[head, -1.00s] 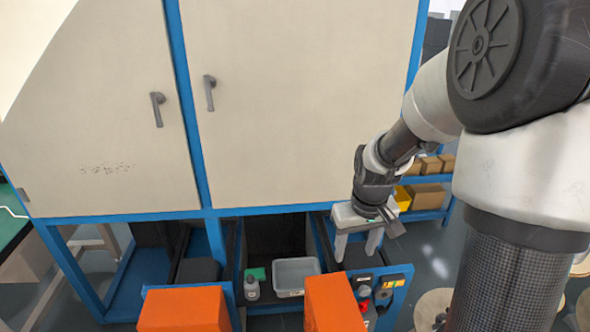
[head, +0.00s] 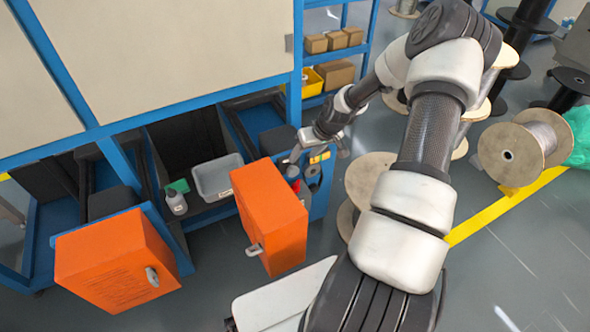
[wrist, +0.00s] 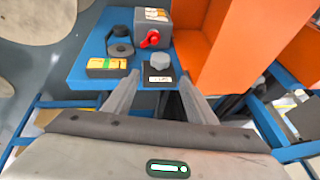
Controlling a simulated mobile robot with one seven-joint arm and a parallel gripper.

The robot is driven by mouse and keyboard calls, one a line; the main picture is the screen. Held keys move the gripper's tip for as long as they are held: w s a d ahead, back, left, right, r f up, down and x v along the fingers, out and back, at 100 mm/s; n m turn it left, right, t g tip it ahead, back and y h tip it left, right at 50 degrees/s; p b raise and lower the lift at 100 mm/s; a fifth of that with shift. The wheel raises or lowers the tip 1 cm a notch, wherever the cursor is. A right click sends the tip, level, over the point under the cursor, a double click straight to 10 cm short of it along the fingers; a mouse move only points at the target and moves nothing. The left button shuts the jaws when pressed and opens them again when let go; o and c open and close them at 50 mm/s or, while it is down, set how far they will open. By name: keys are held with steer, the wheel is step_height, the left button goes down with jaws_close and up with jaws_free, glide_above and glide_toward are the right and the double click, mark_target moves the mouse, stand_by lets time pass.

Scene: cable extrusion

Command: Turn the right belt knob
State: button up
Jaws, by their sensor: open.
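In the wrist view a light grey faceted knob (wrist: 160,61) stands on a black plate with a white label, on a blue panel (wrist: 92,72). Its label is too small to read, so I cannot tell its name. My gripper (wrist: 159,82) is open, with one finger on each side of the knob's line and the knob just past the fingertips. No contact shows. In the head view my gripper (head: 319,152) hangs over the panel at the right orange box, and the arm hides part of the controls.
Beside the knob are a black knob (wrist: 120,46), a red switch (wrist: 150,38) on a grey box, and a yellow-green block (wrist: 107,64). An orange box (wrist: 204,45) rises close on the right. A grey tray (head: 217,178) and a bottle (head: 176,202) stand left.

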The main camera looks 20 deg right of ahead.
mark_target(295, 168)
steer(key=b+x, duration=0.2)
steer(key=x, duration=0.8)
steer(key=shift+f, duration=0.3)
steer(key=c, duration=1)
steer(key=shift+d, duration=0.1)
steer(key=shift+c, duration=0.2)
